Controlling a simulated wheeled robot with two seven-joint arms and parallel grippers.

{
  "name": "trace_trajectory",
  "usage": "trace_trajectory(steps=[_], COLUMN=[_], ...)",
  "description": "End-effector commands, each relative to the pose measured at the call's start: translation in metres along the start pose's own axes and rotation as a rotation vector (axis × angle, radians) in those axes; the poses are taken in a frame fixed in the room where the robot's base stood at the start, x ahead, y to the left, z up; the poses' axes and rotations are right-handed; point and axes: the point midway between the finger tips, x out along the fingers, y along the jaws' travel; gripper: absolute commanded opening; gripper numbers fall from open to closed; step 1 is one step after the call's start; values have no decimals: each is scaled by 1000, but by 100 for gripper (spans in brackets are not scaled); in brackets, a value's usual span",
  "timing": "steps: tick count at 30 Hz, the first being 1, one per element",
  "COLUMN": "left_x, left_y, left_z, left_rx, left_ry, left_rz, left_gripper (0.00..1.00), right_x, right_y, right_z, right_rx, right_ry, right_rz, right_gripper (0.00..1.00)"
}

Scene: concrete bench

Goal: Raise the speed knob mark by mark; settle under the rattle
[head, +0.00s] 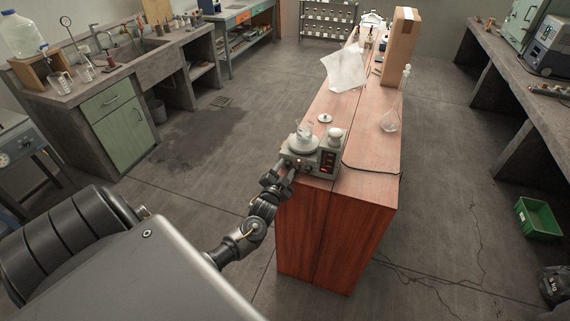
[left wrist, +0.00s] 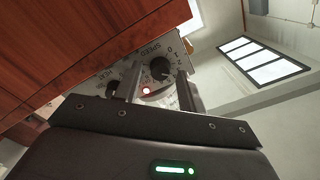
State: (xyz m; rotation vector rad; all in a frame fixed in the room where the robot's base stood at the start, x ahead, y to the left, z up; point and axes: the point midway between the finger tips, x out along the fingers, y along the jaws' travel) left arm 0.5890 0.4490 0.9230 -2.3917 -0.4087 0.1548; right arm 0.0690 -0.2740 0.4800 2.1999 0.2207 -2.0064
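A grey stirrer hotplate (head: 298,163) stands on the near end of the wooden bench, a glass beaker (head: 305,131) on its round plate. Its slanted front panel (left wrist: 122,68) fills the upper middle of the left wrist view, with SPEED and HEAT lettering and a few scale numbers. The black speed knob (left wrist: 160,68) shows between my left gripper's fingertips (left wrist: 160,74), with gaps at its sides. That gripper (head: 284,170) is open at the panel; contact cannot be told. The knob's pointer is too small to read. A red lamp (left wrist: 146,90) glows below the knob. My right gripper is out of view.
A white-capped jar (head: 335,136) and a small round lid (head: 325,118) are close to the hotplate. A black cable runs along the top.

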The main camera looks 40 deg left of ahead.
Motion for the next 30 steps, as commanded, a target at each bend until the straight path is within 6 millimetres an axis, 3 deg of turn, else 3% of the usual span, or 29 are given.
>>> trace_trajectory(steps=[11, 24, 30], left_x=[-5, -83, -104], left_y=[1, 2, 1], left_z=[0, 2, 1], left_rx=[-1, -1, -1], left_ry=[1, 0, 0], left_rz=[0, 2, 0], left_gripper=[44, 44, 44], right_x=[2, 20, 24], right_y=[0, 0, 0], right_z=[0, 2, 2], right_rx=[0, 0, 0], right_ry=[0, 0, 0], right_rz=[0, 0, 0], right_gripper=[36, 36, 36])
